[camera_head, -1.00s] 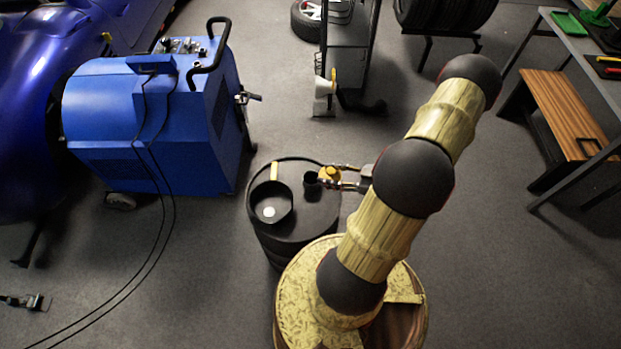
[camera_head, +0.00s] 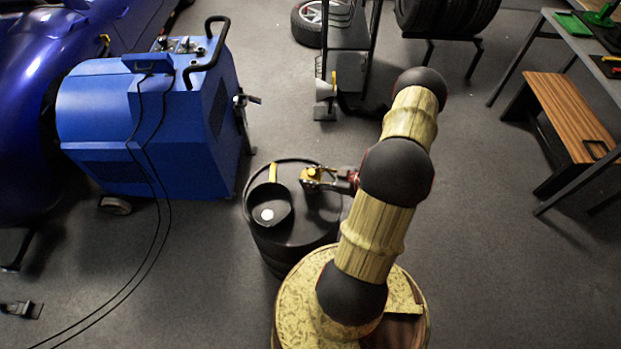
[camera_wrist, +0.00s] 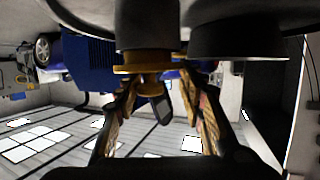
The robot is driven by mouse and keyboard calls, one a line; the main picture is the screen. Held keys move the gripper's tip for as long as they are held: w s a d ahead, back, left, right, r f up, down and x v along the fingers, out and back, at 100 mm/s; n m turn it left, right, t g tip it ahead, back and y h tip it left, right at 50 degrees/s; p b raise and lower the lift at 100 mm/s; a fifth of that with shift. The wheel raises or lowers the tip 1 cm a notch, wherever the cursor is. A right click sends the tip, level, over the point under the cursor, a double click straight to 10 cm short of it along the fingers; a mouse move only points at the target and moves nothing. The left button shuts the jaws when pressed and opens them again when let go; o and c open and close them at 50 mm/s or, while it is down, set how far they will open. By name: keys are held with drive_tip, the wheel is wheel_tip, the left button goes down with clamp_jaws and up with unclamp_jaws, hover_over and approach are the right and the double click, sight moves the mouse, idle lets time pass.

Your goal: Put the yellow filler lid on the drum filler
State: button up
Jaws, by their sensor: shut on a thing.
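The yellow filler lid (camera_head: 310,174) is in my gripper (camera_head: 323,177) over the black drum (camera_head: 290,232). In the wrist view, which looks upside down, the lid (camera_wrist: 150,63) lies against the end of a dark neck, the drum filler (camera_wrist: 148,25). The two look lined up; I cannot tell whether the lid is fully seated. My gripper (camera_wrist: 157,88) has a finger on each side of the lid's lower knob and is shut on it. In the head view the lid and gripper mostly hide the filler.
A blue dynamometer (camera_head: 150,125) with cables is at the left. A rack (camera_head: 347,60) stands behind, and a wooden bench (camera_head: 568,112) is at the right.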

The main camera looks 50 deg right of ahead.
drive_tip(key=shift+f, duration=0.25)
drive_tip(key=shift+f, duration=0.35)
drive_tip(key=o, duration=1.1)
drive_tip(key=shift+r, duration=0.1)
